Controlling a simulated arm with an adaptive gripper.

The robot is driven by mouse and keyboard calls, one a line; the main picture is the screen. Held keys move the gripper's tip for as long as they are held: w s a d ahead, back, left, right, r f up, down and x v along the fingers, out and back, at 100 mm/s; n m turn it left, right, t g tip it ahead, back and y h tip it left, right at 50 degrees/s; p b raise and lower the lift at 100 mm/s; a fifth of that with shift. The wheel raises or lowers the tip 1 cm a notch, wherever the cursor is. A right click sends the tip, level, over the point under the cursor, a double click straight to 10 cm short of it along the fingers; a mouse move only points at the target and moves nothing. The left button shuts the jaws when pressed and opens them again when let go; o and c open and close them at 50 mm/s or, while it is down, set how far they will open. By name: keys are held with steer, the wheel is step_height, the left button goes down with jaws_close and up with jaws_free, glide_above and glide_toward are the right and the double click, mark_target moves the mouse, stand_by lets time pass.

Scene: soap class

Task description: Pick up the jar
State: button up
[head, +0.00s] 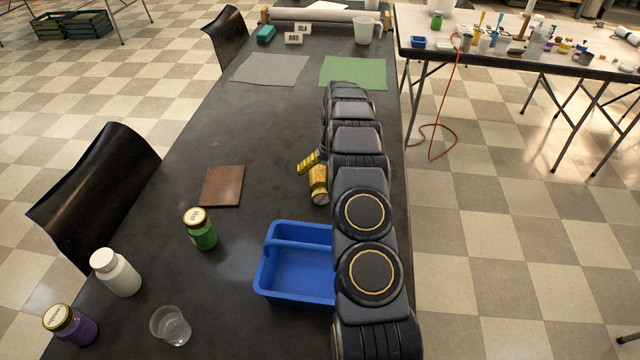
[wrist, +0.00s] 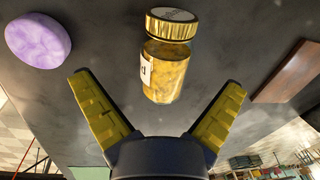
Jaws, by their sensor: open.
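A yellow jar with a gold lid (wrist: 168,68) is in the upper middle of the wrist view, ahead of and between my spread fingers. My gripper (wrist: 159,88) is open, with a gap on each side of the jar. In the head view the yellow jar (head: 318,184) is beside my arm, below a yellow finger; the arm hides part of this area. A green jar with a gold lid (head: 200,229) stands left of the blue tray. A purple jar with a gold lid (head: 70,325) is at the lower left.
A blue tray (head: 297,270) lies partly behind my arm. A brown square (head: 222,186), white bottle (head: 116,272) and clear cup (head: 170,326) are on the dark table. A purple oval (wrist: 38,41) lies left of the yellow jar in the wrist view.

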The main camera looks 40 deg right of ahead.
mark_target(321, 178)
steer(key=f, duration=0.3)
steer(key=w+a+f, duration=0.1)
steer(key=f, duration=0.1)
steer(key=shift+r, duration=0.1)
steer(key=c, duration=1.2)
steer(key=shift+r, duration=0.1)
